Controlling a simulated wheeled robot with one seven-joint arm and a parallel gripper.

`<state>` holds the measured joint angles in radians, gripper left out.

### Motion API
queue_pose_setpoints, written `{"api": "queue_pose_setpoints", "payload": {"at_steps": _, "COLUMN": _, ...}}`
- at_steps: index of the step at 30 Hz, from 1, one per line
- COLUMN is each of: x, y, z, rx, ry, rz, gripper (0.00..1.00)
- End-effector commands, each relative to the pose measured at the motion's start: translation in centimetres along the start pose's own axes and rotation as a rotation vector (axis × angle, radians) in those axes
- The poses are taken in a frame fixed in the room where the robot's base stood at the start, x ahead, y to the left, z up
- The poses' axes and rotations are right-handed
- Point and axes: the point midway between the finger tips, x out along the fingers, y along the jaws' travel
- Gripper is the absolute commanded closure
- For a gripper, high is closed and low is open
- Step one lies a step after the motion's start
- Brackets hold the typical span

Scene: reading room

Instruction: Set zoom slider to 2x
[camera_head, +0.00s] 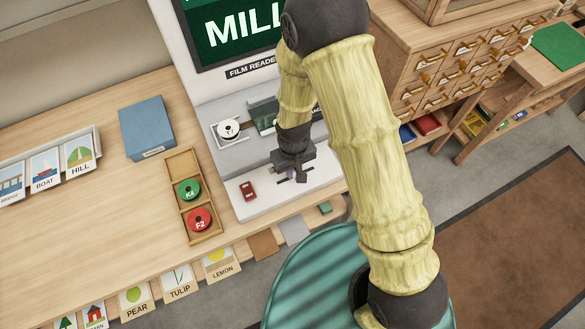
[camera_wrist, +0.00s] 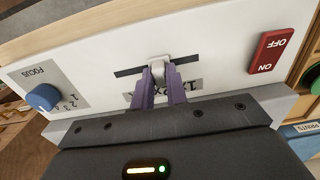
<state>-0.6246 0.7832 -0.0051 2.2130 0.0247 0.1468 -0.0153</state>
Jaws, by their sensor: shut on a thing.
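The film reader's zoom slider (camera_wrist: 158,62) is a small pale grey knob on a dark horizontal slot (camera_wrist: 128,73) in the white front panel. In the wrist view it stands near the middle of the slot, which shows on both sides of it. My gripper (camera_wrist: 159,76) has its two purple fingers shut on this knob. The scale label (camera_wrist: 190,84) beside the slot appears upside down and is partly covered by the fingers, so I cannot read the setting. In the head view my gripper (camera_head: 292,176) is at the reader's front panel, and the slider is hidden there.
A red ON/OFF switch (camera_wrist: 271,51) and a blue focus knob (camera_wrist: 43,97) flank the slot. A wooden tray (camera_head: 206,236) with green and red reels stands left of the film reader (camera_head: 222,160). A blue box (camera_head: 146,127) lies farther left on the desk.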

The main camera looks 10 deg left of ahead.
Motion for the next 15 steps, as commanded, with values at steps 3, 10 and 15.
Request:
{"api": "queue_pose_setpoints", "payload": {"at_steps": 3, "x": -0.04, "y": 0.0, "z": -0.18, "rx": -0.014, "ry": 0.004, "rz": 0.0, "gripper": 1.0}}
{"api": "queue_pose_setpoints", "payload": {"at_steps": 10, "x": -0.05, "y": 0.01, "z": -0.19, "rx": -0.02, "ry": 0.005, "rz": 0.0, "gripper": 1.0}}
{"api": "queue_pose_setpoints", "payload": {"at_steps": 15, "x": -0.05, "y": 0.02, "z": -0.19, "rx": -0.02, "ry": 0.005, "rz": 0.0, "gripper": 0.76}}
